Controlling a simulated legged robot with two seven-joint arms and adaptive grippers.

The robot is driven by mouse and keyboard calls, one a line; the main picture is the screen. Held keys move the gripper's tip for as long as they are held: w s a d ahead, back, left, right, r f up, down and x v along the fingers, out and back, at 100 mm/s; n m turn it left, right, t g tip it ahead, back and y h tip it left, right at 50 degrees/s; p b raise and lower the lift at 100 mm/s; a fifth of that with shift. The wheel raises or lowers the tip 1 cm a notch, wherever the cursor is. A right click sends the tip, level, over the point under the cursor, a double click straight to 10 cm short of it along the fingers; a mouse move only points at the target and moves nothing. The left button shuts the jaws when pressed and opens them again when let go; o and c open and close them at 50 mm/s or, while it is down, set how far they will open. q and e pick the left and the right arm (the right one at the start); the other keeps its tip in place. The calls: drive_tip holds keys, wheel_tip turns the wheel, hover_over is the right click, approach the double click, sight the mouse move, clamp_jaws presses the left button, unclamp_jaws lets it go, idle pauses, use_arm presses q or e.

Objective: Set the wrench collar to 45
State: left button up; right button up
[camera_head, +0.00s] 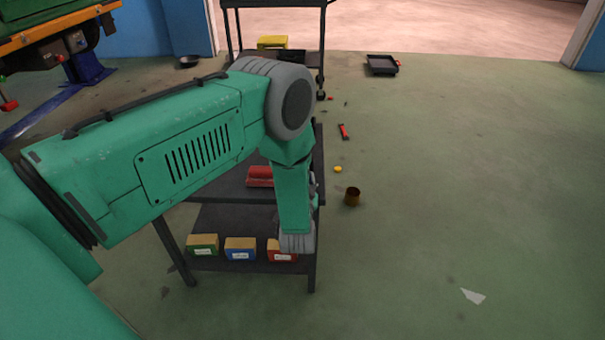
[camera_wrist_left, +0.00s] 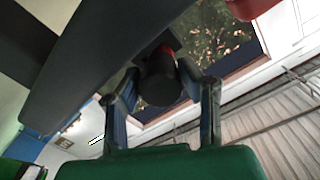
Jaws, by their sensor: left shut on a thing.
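In the left wrist view my left gripper (camera_wrist_left: 160,78) has its two fingers on either side of a dark, round-ended piece (camera_wrist_left: 160,91) and is shut on it. It looks like the end of the wrench handle, with a red part (camera_wrist_left: 170,47) just behind it. The fingers hide its sides, and no collar scale can be read. My right gripper is in neither view.
Green (camera_head: 203,244), blue (camera_head: 240,248) and red (camera_head: 282,250) labelled boxes stand on the cart's lower shelf, with a red object (camera_head: 260,176) higher up. A brown cup (camera_head: 352,196) is on the floor. The floor at right is mostly clear. A dark beam (camera_wrist_left: 95,60) crosses close in the wrist view.

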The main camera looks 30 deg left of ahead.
use_arm(q)
drive_tip(key=shift+f+m, duration=0.1)
drive_tip(key=shift+m, duration=0.3)
idle(1.0)
drive_tip(key=o, duration=1.2)
drive_tip(key=shift+c, duration=0.2)
drive_tip(key=shift+s+d, duration=0.15)
drive_tip(key=v, duration=1.1)
drive_tip(key=shift+s+d, duration=0.15)
drive_tip(key=shift+s, duration=0.15)
